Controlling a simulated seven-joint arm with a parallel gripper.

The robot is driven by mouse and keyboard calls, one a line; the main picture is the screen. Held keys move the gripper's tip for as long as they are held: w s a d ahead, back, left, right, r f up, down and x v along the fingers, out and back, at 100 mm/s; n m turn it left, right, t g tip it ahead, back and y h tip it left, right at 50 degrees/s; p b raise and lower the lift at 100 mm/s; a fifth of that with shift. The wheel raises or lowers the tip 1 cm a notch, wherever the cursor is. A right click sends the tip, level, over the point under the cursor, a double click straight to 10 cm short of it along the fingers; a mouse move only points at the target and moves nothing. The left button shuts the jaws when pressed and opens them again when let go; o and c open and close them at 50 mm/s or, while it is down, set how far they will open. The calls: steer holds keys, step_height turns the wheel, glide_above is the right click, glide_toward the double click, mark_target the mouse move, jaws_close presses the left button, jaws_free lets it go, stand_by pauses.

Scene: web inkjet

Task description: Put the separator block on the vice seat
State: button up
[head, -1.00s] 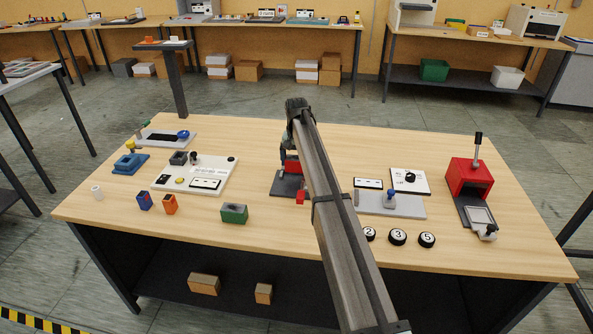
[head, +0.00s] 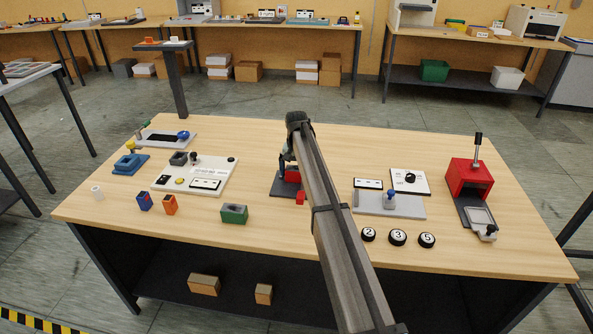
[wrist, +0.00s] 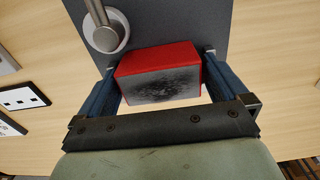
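A red block (wrist: 160,72) with a dark smudged face, which looks like the separator block, sits between my gripper's fingertips (wrist: 160,66) in the wrist view. The fingers lie close along its two sides and appear shut on it. In the head view, the red block (head: 292,176) shows low over a dark plate, which looks like the vice base (head: 283,188); my gripper (head: 289,166) is above it, partly hidden by my arm. The grey plate (wrist: 172,22) lies beyond the block in the wrist view. Whether the block touches a seat is hidden.
A metal rod with a round end (wrist: 104,28) stands close to the block. A small red piece (head: 300,197) is at the plate's front. A green block (head: 234,213) is left; a grey fixture with a blue knob (head: 390,203) and numbered black discs (head: 398,237) are right.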

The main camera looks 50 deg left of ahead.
mark_target(297, 168)
steer(key=shift+r, duration=0.1)
step_height(297, 168, up, 12)
stand_by(0.7)
